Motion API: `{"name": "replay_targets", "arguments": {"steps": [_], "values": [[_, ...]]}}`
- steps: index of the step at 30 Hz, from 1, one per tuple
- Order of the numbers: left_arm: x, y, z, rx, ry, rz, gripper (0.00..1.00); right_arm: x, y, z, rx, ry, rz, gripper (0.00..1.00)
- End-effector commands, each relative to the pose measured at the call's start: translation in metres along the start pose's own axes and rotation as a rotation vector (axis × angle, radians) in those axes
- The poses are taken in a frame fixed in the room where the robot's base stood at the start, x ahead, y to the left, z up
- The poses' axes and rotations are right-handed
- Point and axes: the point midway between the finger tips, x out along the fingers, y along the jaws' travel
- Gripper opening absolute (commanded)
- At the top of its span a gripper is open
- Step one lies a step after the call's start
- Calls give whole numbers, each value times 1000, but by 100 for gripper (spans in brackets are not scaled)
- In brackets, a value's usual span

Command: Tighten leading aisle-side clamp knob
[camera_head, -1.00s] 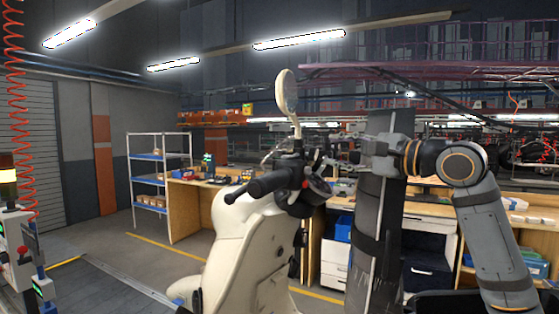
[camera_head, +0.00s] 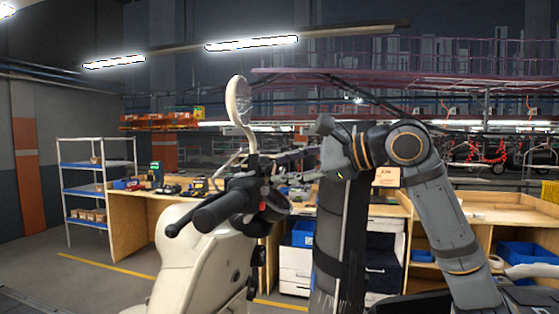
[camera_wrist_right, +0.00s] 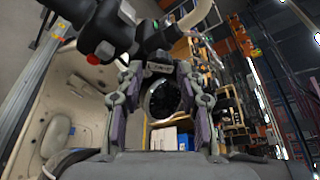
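A cream scooter (camera_head: 195,260) stands at lower centre in the head view, with a black handlebar grip (camera_head: 205,213) and a round mirror (camera_head: 238,102). My right gripper (camera_head: 290,163) reaches left from the grey arm to just behind the handlebar; its tips are partly lost against dark parts. In the right wrist view my right gripper (camera_wrist_right: 160,75) has its two fingers spread, beside the handlebar controls (camera_wrist_right: 108,28) with a red button. A small grey part shows between the tips; I cannot tell whether it is touched. I cannot identify the clamp knob. My left gripper is out of view.
A tall dark strapped shape (camera_head: 338,235) stands right of the scooter, below my right forearm. Wooden workbenches (camera_head: 130,225) with drawers and blue bins stand behind. A white shelf rack (camera_head: 97,190) is at the left.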

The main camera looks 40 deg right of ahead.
Motion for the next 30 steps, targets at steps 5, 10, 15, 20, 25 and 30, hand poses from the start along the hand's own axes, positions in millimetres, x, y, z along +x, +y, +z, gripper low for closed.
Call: {"name": "replay_targets", "arguments": {"steps": [5,10,15,20,25,30], "values": [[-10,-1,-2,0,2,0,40,17,-1,1,-1,-1,1,38],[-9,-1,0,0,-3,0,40,19,0,0,-1,0,-1,38],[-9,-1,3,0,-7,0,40,19,0,0,-1,0,-1,30],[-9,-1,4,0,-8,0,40,19,0,0,-1,0,-1,8],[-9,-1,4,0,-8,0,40,19,0,0,-2,0,-1,0],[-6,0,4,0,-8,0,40,19,1,-1,-26,0,-12,0]]}}
